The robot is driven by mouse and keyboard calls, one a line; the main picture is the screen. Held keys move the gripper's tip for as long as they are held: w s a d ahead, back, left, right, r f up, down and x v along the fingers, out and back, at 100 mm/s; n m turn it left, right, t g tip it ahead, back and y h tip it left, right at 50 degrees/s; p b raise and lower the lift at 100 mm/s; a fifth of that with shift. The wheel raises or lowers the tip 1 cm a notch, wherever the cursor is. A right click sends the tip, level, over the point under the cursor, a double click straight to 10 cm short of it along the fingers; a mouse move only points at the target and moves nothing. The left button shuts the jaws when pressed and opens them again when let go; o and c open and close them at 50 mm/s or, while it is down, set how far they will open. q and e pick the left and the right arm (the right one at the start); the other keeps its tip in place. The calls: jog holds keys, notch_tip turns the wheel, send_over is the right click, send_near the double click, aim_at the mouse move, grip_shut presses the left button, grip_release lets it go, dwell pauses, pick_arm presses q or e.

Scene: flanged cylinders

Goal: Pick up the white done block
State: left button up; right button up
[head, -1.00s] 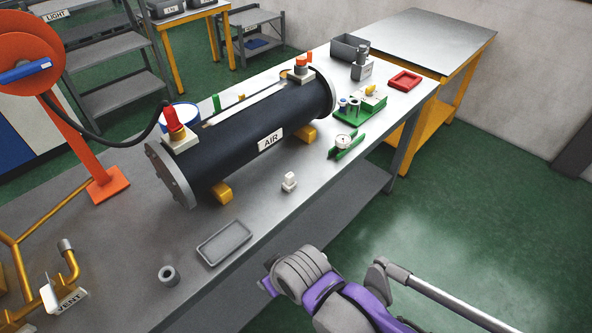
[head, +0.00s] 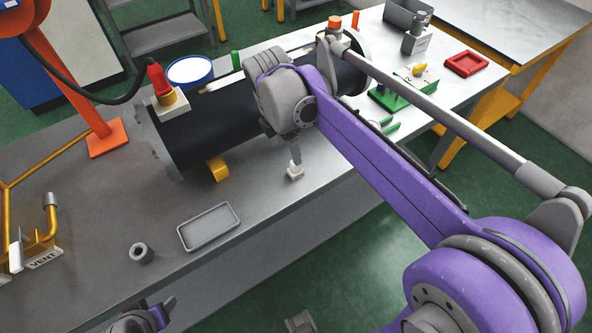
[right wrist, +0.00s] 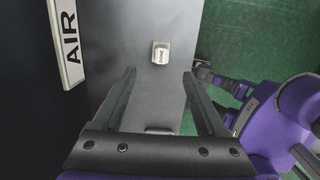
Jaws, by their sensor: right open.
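The white done block (head: 295,172) stands on the grey bench in front of the dark cylinder. In the right wrist view the block (right wrist: 161,53) shows its "DONE" label, and it appears a little beyond the fingertips, roughly midway between the two fingers. My right gripper (right wrist: 160,75) is open and empty. In the head view my right gripper (head: 295,157) hangs just above the block, pointing down, partly hidden by my wrist. I cannot tell whether the fingers touch the block. A part of what looks like my left arm shows at the bottom edge; its fingers are not visible.
The dark cylinder (head: 215,135) lies close behind the block, with its "AIR" label (right wrist: 68,45) showing in the wrist view. A grey tray (head: 209,227) and a grey ring (head: 141,253) lie to the left. A green stand (head: 388,98) is to the right.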

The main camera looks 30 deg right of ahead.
aim_at(292, 163)
jog(key=f, duration=0.4)
jog(key=shift+d+f, duration=0.15)
jog(key=shift+d, duration=0.1)
jog(key=f, duration=0.1)
jog(key=d+f, duration=0.1)
jog(key=f, duration=0.3)
jog(key=shift+d+b, duration=0.3)
jog(key=shift+b, duration=0.05)
grip_shut()
